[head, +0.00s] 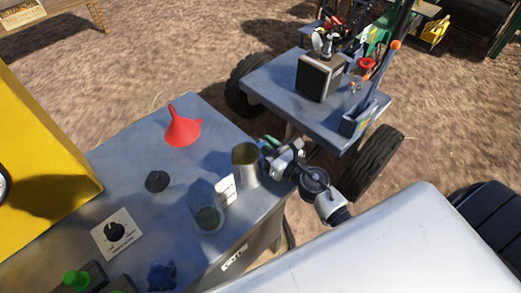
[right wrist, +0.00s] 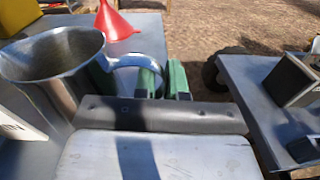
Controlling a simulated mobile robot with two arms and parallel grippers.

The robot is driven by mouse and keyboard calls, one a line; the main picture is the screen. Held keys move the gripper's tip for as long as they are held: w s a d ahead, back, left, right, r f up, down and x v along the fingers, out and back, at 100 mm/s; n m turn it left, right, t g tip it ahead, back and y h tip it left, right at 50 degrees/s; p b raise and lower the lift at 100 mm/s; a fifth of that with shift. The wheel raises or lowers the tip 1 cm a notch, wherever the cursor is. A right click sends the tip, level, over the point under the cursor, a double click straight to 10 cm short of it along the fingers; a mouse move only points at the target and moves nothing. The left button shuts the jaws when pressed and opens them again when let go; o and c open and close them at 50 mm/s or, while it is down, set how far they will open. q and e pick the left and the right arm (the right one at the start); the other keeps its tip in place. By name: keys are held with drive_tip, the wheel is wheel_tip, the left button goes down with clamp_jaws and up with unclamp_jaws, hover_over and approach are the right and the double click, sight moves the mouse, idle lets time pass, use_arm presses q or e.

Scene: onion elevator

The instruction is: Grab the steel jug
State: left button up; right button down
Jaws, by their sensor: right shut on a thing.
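The steel jug (head: 246,172) is upright at the right edge of the grey-blue table in the head view. In the right wrist view the jug (right wrist: 62,62) fills the left side, its open mouth showing and its looped handle (right wrist: 136,62) reaching to the green fingers. My right gripper (head: 269,144) is at the jug's right side, shut on its handle; the fingers (right wrist: 163,80) also show in the right wrist view. The exact grip on the handle is partly hidden. I cannot tell whether the jug's base touches the table. My left gripper is not in view.
A red funnel (head: 182,128), a clear glass container (head: 207,212), a white card (head: 225,190) and a dark knob (head: 157,181) are on the table (head: 150,145). A yellow box (head: 45,165) stands at left. A wheeled cart (head: 285,90) carries a dark box beyond my right arm.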

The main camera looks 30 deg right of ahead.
drive_tip(key=shift+r+p, duration=1.65)
drive_tip(key=shift+r, duration=0.45)
drive_tip(key=s+d+r, duration=0.6)
drive_tip(key=d, duration=0.3)
drive_tip(key=shift+s+d+r+b, duration=0.3)
drive_tip(key=shift+r+b, duration=0.05)
